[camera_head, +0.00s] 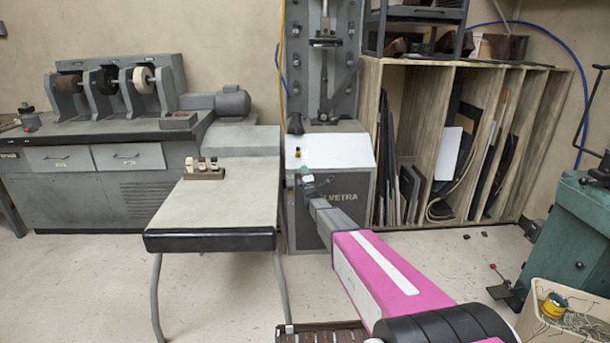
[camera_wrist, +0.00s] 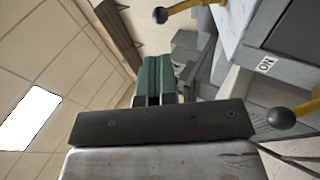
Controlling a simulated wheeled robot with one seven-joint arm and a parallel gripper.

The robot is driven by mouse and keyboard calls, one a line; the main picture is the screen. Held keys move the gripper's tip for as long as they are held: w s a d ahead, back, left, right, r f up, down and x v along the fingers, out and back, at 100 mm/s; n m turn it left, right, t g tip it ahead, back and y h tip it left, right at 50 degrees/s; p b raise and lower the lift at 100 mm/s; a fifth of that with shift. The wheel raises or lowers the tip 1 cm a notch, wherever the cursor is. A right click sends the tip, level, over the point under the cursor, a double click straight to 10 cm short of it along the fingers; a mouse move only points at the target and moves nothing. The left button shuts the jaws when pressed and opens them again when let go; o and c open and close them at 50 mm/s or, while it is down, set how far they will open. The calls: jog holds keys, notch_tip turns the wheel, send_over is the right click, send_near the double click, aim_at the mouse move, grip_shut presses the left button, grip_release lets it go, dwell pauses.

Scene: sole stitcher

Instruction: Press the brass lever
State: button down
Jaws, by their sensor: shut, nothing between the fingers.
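My gripper (camera_head: 307,179) is shut and empty in front of the grey machine with the white panel (camera_head: 330,150) in the head view. Its green fingers show together in the wrist view (camera_wrist: 156,72). Two brass-yellow levers with black ball knobs show there: one at the top (camera_wrist: 184,8), one at the right edge (camera_wrist: 306,107). Both stand apart from the fingers in the picture; I cannot tell which one the task names. In the head view, a small yellow spot with a dark tip (camera_head: 297,152) shows on the machine's left side, too small to identify.
A grey-topped table (camera_head: 225,205) with a small rack (camera_head: 204,170) stands left of the machine. A wooden shelf (camera_head: 410,85) with upright sheets is behind, to the right. A green machine (camera_head: 575,230) and a bin (camera_head: 565,310) stand at the right. Floor is open between.

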jog(key=x, duration=0.9)
jog(key=shift+w+r, duration=0.15)
jog(key=shift+w, duration=0.1)
jog(key=shift+a, duration=0.1)
